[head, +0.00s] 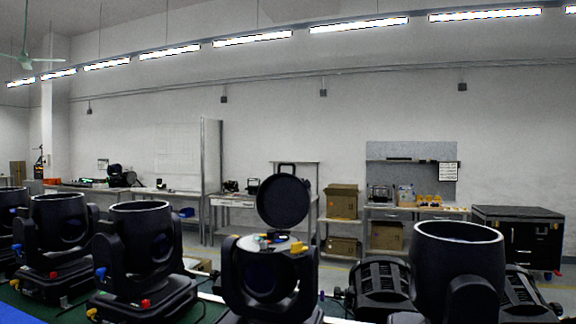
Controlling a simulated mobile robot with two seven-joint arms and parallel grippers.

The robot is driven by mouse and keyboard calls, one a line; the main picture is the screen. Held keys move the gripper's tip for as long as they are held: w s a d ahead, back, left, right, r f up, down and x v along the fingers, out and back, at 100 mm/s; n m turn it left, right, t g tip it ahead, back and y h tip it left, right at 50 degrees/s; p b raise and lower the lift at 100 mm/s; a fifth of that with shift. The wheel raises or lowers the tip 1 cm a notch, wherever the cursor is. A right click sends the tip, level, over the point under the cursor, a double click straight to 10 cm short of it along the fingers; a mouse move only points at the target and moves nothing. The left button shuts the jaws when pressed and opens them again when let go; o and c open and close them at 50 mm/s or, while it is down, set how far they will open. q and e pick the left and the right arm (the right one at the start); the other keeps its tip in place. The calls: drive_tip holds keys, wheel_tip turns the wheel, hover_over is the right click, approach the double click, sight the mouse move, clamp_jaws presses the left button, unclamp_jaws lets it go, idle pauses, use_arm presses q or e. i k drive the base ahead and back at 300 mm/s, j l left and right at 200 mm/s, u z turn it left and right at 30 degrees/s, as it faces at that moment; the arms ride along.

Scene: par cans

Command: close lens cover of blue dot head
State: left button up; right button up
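A black moving head (262,270) stands at the centre front with its round black lens cover (284,202) raised upright behind its top. The cover has a handle on its upper edge and is open. Small coloured items, including yellow, red and blue-green bits, show on top of this head. I cannot make out a blue dot on it for certain. Neither of my grippers is in view.
More black heads stand at the left (60,235) and at the right (457,262), close on either side. Black fixtures (378,285) lie between the centre and right heads. Workbenches, cardboard boxes (342,202) and a black case (517,235) are farther back.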

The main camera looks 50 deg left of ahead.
sight(283, 200)
drive_tip(key=k+j, duration=0.1)
drive_tip(key=j, duration=0.35)
drive_tip(key=k+j, duration=0.1)
drive_tip(key=j, duration=0.3)
drive_tip(key=k+j+z, duration=0.1)
drive_tip(key=j, duration=0.35)
drive_tip(key=k+j, duration=0.15)
drive_tip(key=j, duration=0.25)
